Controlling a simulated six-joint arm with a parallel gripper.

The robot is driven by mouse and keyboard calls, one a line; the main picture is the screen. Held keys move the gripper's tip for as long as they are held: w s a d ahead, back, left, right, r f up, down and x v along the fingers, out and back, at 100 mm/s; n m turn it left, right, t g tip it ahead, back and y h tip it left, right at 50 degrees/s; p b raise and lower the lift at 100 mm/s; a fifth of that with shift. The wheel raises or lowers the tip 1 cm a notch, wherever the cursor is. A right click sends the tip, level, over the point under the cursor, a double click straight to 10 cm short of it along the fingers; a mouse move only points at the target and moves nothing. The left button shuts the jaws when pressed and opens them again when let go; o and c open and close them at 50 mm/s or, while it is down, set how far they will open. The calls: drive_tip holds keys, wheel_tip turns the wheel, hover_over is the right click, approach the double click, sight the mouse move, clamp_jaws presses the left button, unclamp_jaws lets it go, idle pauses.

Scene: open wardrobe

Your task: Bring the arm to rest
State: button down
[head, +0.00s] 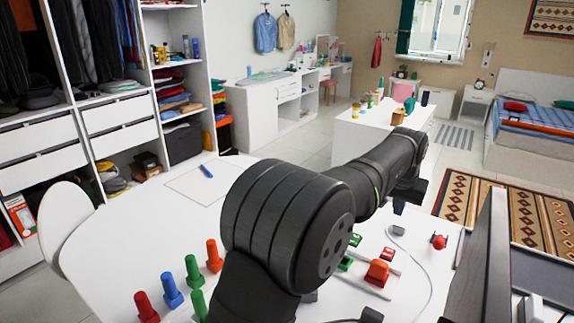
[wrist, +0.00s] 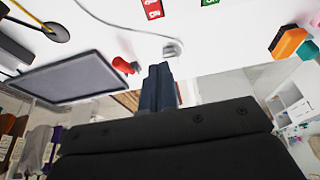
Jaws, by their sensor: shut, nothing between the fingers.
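My gripper shows in the wrist view (wrist: 158,85) as two dark fingers pressed together, with nothing between them. In the head view its dark tip (head: 399,206) shows just below the end of my arm, over the right part of the white table (head: 225,205). My arm reaches from the near middle of the table toward the back right and hides part of the tabletop. The gripper looks apart from the objects around it, but its exact height above the table is hard to tell.
Red, blue, green and orange pegs (head: 171,290) stand at the front left. Red and green blocks (head: 378,272), a cable and a small red object (head: 438,241) lie right of my arm. A dark-framed panel (head: 490,250) rises at the right edge. A blue marker (head: 206,171) lies at the back left.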

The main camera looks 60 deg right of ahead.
hover_over(388, 252)
wheel_tip(388, 252, down, 9)
drive_tip(key=shift+f, duration=0.2)
drive_tip(key=v, duration=0.8)
drive_tip(key=shift+d+f, duration=0.1)
